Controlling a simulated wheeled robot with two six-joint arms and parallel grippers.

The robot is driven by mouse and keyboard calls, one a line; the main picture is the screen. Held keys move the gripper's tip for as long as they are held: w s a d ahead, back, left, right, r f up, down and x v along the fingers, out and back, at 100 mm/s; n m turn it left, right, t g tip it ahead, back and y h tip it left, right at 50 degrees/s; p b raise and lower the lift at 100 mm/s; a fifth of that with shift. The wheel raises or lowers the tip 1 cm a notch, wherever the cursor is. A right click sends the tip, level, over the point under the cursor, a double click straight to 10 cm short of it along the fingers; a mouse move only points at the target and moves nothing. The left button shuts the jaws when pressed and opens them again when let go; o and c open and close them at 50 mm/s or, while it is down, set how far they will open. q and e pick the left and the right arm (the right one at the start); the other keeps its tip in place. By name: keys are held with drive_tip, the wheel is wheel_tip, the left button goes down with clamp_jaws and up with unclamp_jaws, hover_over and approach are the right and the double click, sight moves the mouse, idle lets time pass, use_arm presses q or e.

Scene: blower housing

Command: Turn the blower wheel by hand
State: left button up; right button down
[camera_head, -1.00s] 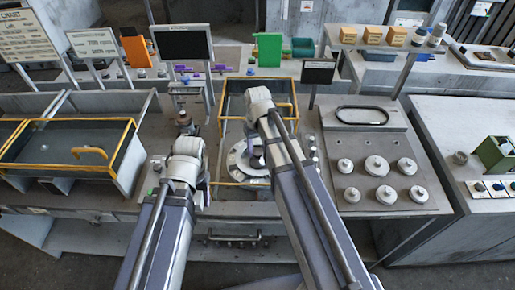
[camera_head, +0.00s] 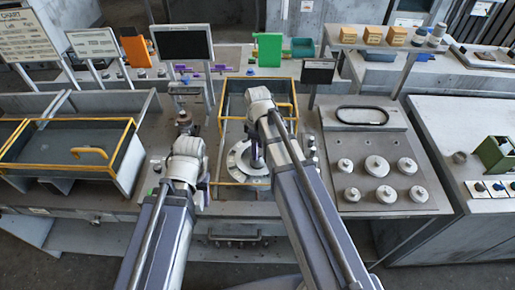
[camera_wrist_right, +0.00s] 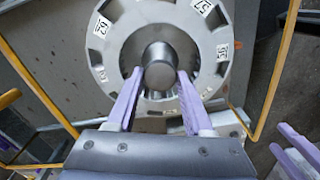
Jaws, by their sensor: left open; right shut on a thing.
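The blower wheel (camera_wrist_right: 213,48) is a pale metal disc with slots and number labels around its rim. It also shows in the head view (camera_head: 236,163), partly hidden by my right arm. A round metal hub (camera_wrist_right: 160,72) stands out from its middle. My right gripper (camera_wrist_right: 158,78) has its purple fingers on either side of this hub and is shut on it. My left gripper (camera_head: 205,187) is open and empty, to the left of the wheel. Its purple fingers also show at the lower right of the wrist view (camera_wrist_right: 294,150).
A yellow-edged frame (camera_head: 222,120) surrounds the wheel. A yellow-railed bin (camera_head: 122,165) stands at left. A plate with several round knobs (camera_head: 376,166) and a black ring (camera_head: 362,108) lies to the right. Small signs (camera_head: 319,72) stand behind.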

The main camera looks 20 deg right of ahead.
drive_tip(key=shift+n, duration=0.6)
drive_tip(key=shift+c, duration=1.4)
unclamp_jaws()
wheel_tip(320, 180, up, 8)
drive_tip(key=p, duration=0.7)
drive_tip(key=shift+p, duration=0.4)
drive_tip(key=shift+f, duration=0.1)
drive_tip(key=shift+s, duration=0.1)
